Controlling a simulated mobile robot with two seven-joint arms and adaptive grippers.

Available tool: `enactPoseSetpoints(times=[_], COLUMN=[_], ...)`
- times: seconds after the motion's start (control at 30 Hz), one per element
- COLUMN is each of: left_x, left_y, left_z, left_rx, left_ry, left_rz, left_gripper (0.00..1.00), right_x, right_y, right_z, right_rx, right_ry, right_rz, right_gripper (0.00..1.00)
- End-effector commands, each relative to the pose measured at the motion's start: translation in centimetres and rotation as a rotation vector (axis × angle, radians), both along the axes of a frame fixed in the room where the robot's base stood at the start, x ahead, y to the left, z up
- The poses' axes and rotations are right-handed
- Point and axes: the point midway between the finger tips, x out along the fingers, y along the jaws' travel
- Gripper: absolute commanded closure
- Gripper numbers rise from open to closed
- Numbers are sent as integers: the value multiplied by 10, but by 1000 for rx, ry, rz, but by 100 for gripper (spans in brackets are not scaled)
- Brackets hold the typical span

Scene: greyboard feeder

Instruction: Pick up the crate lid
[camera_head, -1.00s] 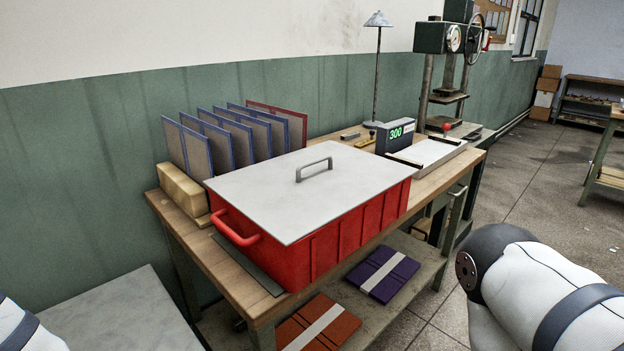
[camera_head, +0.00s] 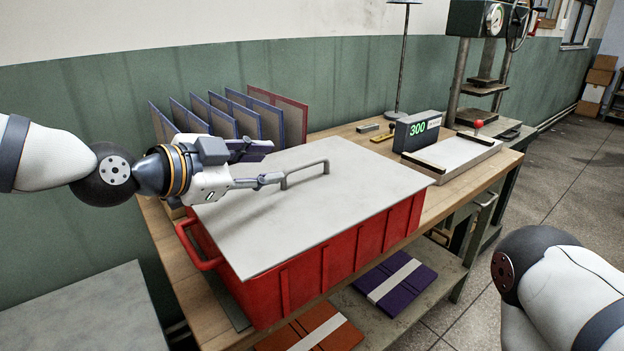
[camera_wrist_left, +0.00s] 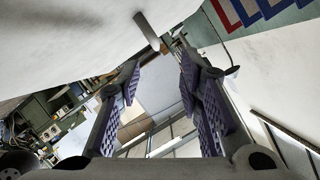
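The crate lid (camera_head: 310,205) is a flat pale grey panel lying on the red crate (camera_head: 315,270). Its grey bar handle (camera_head: 305,169) stands up near the lid's middle. My left gripper (camera_head: 268,163) is above the lid's left part, its fingers pointing right towards the handle. In the left wrist view, the left gripper's fingers (camera_wrist_left: 160,62) are spread with purple pads and nothing between them. The handle (camera_wrist_left: 147,30) is just ahead of the fingertips there, with the lid (camera_wrist_left: 60,40) beside it. My right gripper is out of view; only part of the right arm shows.
Upright framed boards (camera_head: 245,112) stand behind the crate, close to my left gripper. A scale with a green 300 display (camera_head: 417,130) and a tray (camera_head: 455,153) are right of the crate. Purple (camera_head: 395,283) and orange (camera_head: 312,328) folders lie on the lower shelf.

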Motion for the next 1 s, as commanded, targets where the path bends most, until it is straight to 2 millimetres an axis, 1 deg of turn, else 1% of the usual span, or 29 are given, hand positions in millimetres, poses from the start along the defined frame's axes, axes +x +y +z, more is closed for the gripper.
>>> enactPoseSetpoints(times=[0.03,0.17,0.37,0.43,0.53,0.7,0.73,0.77,0.8,0.87,1.0], left_x=[8,20,42,50,55,54,54,54,54,54,54], left_y=[-7,-18,-43,-49,-53,-53,-53,-53,-52,-53,-52], left_z=[-11,-14,-30,-32,-32,-30,-30,-30,-30,-30,-29], left_rx=[1,0,0,-1,-2,-1,-1,-1,-1,-1,-2], left_ry=[11,7,9,7,5,3,3,3,3,3,1], left_rz=[-1,-1,0,0,1,1,1,1,1,1,2], left_gripper=[67,67,67,67,67,67,71,78,87,100,100], right_x=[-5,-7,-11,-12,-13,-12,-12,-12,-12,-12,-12], right_y=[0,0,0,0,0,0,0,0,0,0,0], right_z=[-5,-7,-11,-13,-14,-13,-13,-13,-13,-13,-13], right_rx=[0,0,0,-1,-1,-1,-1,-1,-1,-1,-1], right_ry=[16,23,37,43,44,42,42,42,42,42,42], right_rz=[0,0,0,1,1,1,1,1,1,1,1], right_gripper=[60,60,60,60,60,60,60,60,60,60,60])
